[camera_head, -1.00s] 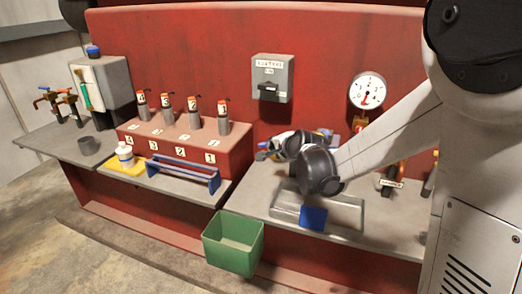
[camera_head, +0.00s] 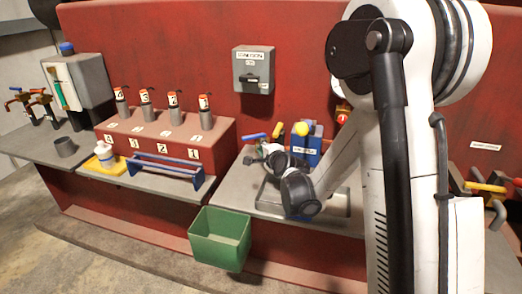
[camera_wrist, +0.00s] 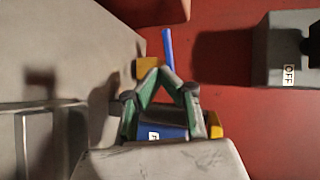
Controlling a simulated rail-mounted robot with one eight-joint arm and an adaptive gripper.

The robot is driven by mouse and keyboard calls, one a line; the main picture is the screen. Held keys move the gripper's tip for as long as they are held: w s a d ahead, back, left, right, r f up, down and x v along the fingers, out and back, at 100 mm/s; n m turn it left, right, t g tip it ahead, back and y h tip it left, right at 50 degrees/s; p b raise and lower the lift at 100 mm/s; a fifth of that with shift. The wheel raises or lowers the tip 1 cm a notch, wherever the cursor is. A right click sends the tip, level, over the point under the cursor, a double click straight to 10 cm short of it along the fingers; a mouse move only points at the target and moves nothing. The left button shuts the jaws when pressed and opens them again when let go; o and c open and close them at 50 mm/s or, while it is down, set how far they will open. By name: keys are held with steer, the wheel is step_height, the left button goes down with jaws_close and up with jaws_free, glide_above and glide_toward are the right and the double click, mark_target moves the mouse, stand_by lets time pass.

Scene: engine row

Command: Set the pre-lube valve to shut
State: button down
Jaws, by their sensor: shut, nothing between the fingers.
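A valve with a blue lever (camera_head: 255,137) stands at the back of the right bench. In the wrist view the blue lever (camera_wrist: 168,48) rises beside a brass-coloured body (camera_wrist: 148,68), just beyond the fingertips. I cannot read a label that names it as the pre-lube valve. My gripper (camera_wrist: 164,72) is shut and empty, its green-sided fingers meeting at the tips. Contact with the lever cannot be told. In the head view my gripper (camera_head: 266,152) is small and partly hidden by my wrist, close to the valve.
A blue labelled unit (camera_head: 306,146) with a yellow knob (camera_head: 301,129) stands beside my gripper. A grey switch box (camera_head: 253,70) is on the red wall. A green bin (camera_head: 220,238) hangs at the bench front. Yellow-handled fittings (camera_head: 485,187) are at right.

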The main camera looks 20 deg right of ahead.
mark_target(247, 138)
steer(key=x, duration=0.7)
steer(key=r+x, duration=0.1)
steer(key=x, duration=0.2)
steer(key=shift+w+a, duration=0.1)
steer(key=shift+w, duration=0.3)
steer(key=shift+w+a+f+b, duration=0.1)
steer(key=shift+w+a+b, duration=0.2)
steer(key=shift+w+b, duration=0.25)
steer(key=shift+w+a+b, duration=0.3)
steer(key=shift+w+b, duration=0.35)
steer(key=shift+b, duration=0.2)
steer(key=shift+w+a+b, duration=0.15)
steer(key=shift+w+b, duration=0.45)
steer(key=shift+w, duration=0.45)
